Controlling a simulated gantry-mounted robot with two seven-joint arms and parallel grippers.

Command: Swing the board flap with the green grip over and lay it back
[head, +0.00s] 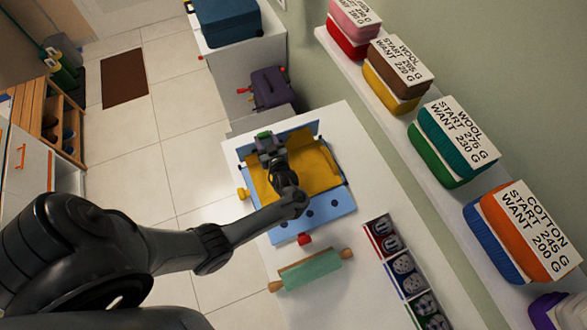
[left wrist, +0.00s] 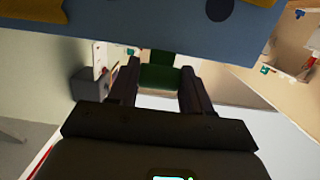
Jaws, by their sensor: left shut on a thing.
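A blue folding board (head: 325,207) with dark dots lies on the white table, with a yellow cloth (head: 318,168) spread on it. At its far side a narrow blue flap (head: 301,132) shows thin, as if tilted up; its exact angle is hard to tell. The green grip (head: 263,134) is at that far side. My left gripper (head: 268,147) is shut on it. In the left wrist view the green grip (left wrist: 159,78) sits between the two fingers, with the blue board (left wrist: 150,30) above. My arm hides part of the board and cloth. My right gripper is out of view.
A yellow grip (head: 243,193) and a red grip (head: 305,239) stick out at other board edges. A green roller (head: 309,272) and a compartmented tray (head: 383,249) lie nearer. A shelf of labelled bundles (head: 455,140) runs along the right wall. Bare table (head: 345,300) lies beside the roller.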

